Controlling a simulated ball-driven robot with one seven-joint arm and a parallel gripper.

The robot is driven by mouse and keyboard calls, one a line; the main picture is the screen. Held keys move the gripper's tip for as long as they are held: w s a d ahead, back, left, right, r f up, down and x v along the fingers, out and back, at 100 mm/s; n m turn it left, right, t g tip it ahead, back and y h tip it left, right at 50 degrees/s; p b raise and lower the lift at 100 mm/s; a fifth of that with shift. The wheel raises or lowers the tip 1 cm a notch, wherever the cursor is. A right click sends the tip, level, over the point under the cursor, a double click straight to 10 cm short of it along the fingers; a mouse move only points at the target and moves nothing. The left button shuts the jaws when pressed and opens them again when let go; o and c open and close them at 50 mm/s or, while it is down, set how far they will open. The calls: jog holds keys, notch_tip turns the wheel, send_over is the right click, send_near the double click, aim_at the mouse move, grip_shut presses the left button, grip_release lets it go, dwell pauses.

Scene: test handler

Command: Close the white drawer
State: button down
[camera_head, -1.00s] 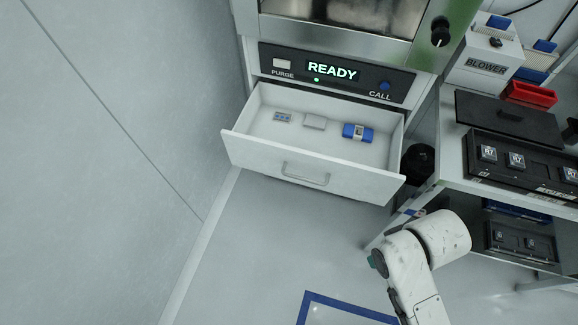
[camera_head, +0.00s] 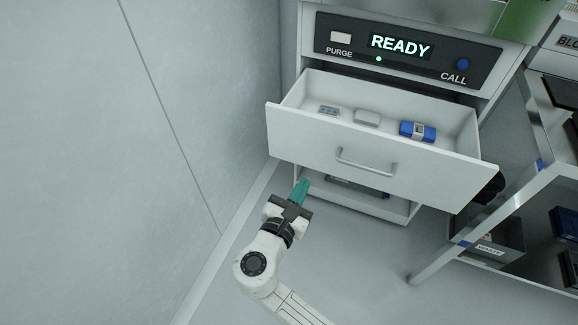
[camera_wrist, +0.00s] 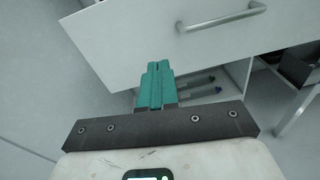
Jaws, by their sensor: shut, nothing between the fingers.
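The white drawer (camera_head: 400,176) stands pulled out below the READY panel, with a grey bar handle (camera_head: 366,162) on its front. Inside lie a small grey-blue item (camera_head: 329,110), a grey block (camera_head: 367,117) and a blue item with a pale band (camera_head: 417,131). My gripper (camera_head: 302,187) has teal fingers and is shut and empty. In the head view it appears just below the lower left part of the drawer front. In the wrist view the fingers (camera_wrist: 156,70) point toward the drawer front (camera_wrist: 140,30), with the handle (camera_wrist: 222,17) up and to the right. I cannot tell whether they touch it.
An open lower compartment (camera_head: 356,195) under the drawer holds some items. A metal-framed bench (camera_head: 505,205) stands at the right, with a dark bin (camera_head: 490,245) under it. A grey wall (camera_head: 200,90) rises at the left. The floor in front is clear.

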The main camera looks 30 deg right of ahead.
aim_at(314, 140)
jog(key=shift+n+t, duration=0.4)
jog(key=shift+n, duration=0.4)
jog(key=b+x, duration=0.1)
jog(key=x, duration=0.3)
jog(key=w+a+b+x, duration=0.1)
jog(key=x, duration=0.3)
jog(key=w+b+x, duration=0.1)
jog(key=x, duration=0.3)
jog(key=shift+w+r, duration=0.1)
jog(key=shift+w, duration=0.1)
jog(key=shift+d, duration=0.15)
jog(key=shift+w+d, duration=0.15)
jog(key=shift+w, duration=0.05)
jog(key=b+x, duration=1.1)
jog(key=x, duration=1.4)
jog(key=p+v, duration=0.6)
jog(key=v, duration=0.8)
